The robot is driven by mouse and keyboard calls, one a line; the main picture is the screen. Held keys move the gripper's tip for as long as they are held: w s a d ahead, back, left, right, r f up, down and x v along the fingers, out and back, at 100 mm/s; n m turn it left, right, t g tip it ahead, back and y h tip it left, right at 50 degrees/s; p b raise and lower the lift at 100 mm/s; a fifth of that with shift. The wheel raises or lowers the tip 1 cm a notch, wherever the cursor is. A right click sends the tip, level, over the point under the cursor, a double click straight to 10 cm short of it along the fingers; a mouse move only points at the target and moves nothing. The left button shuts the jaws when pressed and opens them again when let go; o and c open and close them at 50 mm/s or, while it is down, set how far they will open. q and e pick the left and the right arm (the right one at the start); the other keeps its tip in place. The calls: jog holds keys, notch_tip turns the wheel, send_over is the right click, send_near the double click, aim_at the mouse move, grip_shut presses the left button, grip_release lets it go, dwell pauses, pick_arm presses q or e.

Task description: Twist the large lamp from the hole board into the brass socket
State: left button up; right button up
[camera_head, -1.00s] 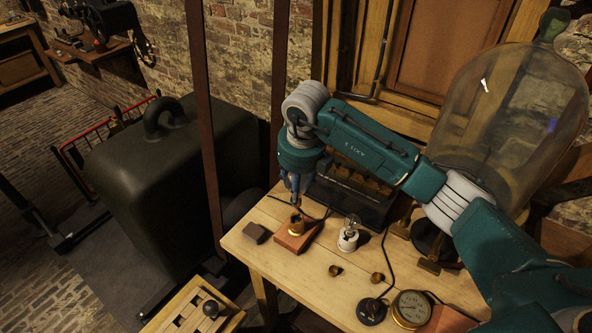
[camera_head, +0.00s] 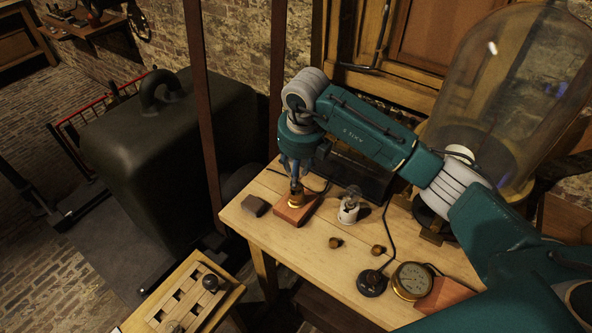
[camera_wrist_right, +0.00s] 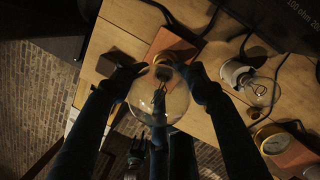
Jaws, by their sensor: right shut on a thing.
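My right gripper (camera_head: 295,182) is shut on the large clear glass lamp (camera_wrist_right: 158,97), with fingers on both sides of the bulb in the wrist view. It points down over the brass socket (camera_head: 295,201), which sits on a reddish wooden block (camera_head: 290,216). The lamp's lower end is at or just above the socket; I cannot tell whether the threads engage. The block also shows behind the bulb in the wrist view (camera_wrist_right: 172,44). A pale slotted board, apparently the hole board (camera_head: 168,303), is at the lower left. My left gripper is not in view.
A smaller lamp in a white holder (camera_head: 349,206) stands right of the block. A dark small block (camera_head: 255,206) lies to its left. Two small brass pieces, a black round base (camera_head: 371,284) and a brass gauge (camera_head: 412,281) are nearer the front. A large glass jar (camera_head: 495,110) stands at right.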

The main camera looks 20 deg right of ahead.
jog(key=shift+f+b, duration=1.2)
jog(key=shift+b, duration=0.05)
dwell(0.8)
jog(key=m, duration=0.3)
jog(key=shift+m+h, duration=0.3)
jog(key=shift+m, duration=0.1)
jog(key=shift+d+m+p, duration=0.1)
jog(key=shift+m+p, duration=0.2)
jog(key=shift+m, duration=1)
jog(key=shift+m+h, duration=0.4)
jog(key=shift+m, duration=0.7)
jog(key=m+g, duration=0.1)
jog(key=m, duration=0.3)
jog(key=shift+s+p, duration=0.1)
jog(key=shift+p, duration=0.25)
jog(key=shift+h, duration=0.3)
